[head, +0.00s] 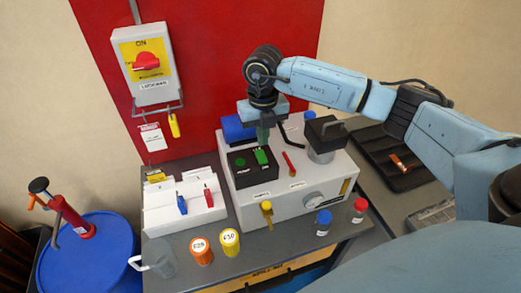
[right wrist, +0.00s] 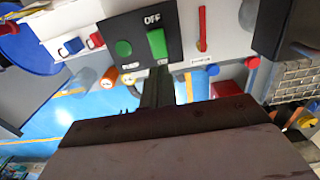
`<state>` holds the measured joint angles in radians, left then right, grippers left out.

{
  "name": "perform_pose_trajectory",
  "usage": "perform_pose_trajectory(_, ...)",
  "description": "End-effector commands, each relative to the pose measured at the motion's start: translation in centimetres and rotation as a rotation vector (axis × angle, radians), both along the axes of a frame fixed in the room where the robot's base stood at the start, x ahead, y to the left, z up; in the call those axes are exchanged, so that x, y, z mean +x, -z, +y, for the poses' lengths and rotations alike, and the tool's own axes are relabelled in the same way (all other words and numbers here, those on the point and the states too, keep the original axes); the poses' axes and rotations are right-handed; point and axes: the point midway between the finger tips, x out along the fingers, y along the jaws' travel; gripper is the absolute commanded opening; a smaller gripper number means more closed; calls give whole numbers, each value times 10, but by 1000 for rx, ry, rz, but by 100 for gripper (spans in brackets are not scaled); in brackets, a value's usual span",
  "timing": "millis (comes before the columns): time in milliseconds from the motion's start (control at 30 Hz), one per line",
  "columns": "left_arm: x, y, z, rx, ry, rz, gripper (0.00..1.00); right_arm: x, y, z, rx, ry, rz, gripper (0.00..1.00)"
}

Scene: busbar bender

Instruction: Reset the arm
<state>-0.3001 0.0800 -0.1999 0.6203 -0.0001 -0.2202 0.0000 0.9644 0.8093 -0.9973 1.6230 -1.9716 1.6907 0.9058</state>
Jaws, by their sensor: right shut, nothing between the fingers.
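My right arm reaches in from the right in the head view. Its gripper (head: 263,143) points down over the busbar bender (head: 235,197), just above the black control box (head: 241,172). In the right wrist view the shut fingers (right wrist: 157,85) are empty and end close to the green rocker switch (right wrist: 157,43) under the OFF label. I cannot tell whether they touch it. A round green button (right wrist: 123,48) sits beside the switch. My left gripper is not in view.
Orange (head: 201,251) and yellow (head: 229,242) capped containers stand in front. A blue drum (head: 85,255) is far left.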

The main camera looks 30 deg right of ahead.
Motion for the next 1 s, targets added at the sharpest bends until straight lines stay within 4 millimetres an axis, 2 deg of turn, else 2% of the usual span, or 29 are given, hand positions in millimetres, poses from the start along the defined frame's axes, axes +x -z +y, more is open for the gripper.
perform_pose_trajectory(33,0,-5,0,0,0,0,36,0,-7,0,0,0,-1,0)
perform_pose_trajectory(133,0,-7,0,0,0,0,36,0,-11,0,0,0,0,0)
perform_pose_trajectory(667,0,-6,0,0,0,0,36,0,-8,3,12,-6,-1,0)
perform_pose_trajectory(767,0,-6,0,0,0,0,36,-3,-2,27,95,-43,-12,0)
perform_pose_trajectory(833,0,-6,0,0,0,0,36,-8,5,60,218,-91,-30,0)
perform_pose_trajectory(933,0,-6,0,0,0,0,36,-21,6,128,488,-158,-73,0)
perform_pose_trajectory(1000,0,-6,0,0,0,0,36,-32,-5,177,709,-181,-115,0)
